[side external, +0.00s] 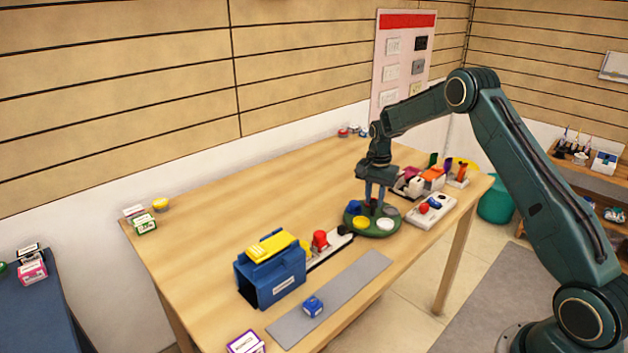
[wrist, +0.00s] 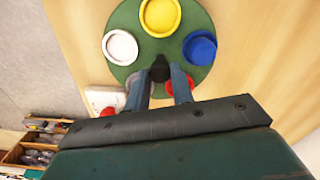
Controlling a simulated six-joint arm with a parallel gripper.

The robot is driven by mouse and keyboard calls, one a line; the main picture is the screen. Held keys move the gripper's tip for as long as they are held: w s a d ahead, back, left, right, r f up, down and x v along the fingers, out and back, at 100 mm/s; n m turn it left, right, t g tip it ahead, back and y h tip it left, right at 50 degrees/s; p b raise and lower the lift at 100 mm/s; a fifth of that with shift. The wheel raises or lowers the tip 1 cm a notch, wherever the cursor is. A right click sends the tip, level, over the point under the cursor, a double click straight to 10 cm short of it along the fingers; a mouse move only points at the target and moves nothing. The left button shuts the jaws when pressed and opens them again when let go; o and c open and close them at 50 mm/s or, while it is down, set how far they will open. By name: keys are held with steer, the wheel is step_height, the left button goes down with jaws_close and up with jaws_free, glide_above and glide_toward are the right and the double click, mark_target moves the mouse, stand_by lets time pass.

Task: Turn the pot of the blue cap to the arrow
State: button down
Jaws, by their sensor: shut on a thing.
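A green round turntable (side external: 372,232) stands on the table with coloured pots around its top. In the side view the blue pot (side external: 354,207) is at its left, the yellow pot (side external: 361,222) at the front left and the white pot (side external: 385,224) at the front right. In the wrist view the blue pot (wrist: 200,48) is right of the yellow pot (wrist: 160,16), and a red pot (wrist: 181,88) is partly behind a finger. My gripper (wrist: 159,78) points down at the turntable's centre, shut on the dark centre knob (wrist: 160,68). I cannot make out the arrow.
A white panel (side external: 432,212) with red and blue knobs stands close on the right. A blue box with a yellow top (side external: 271,270) and a red-knobbed device (side external: 320,240) stand to the left. A grey strip (side external: 345,287) holds a small blue block (side external: 313,306). The table's back left is mostly clear.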

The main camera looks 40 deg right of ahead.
steer(key=shift+n, duration=0.3)
steer(key=shift+r+n, duration=0.1)
steer(key=shift+n, duration=6.5)
steer(key=c, duration=1.2)
jaws_free()
steer(key=shift+r, duration=0.1)
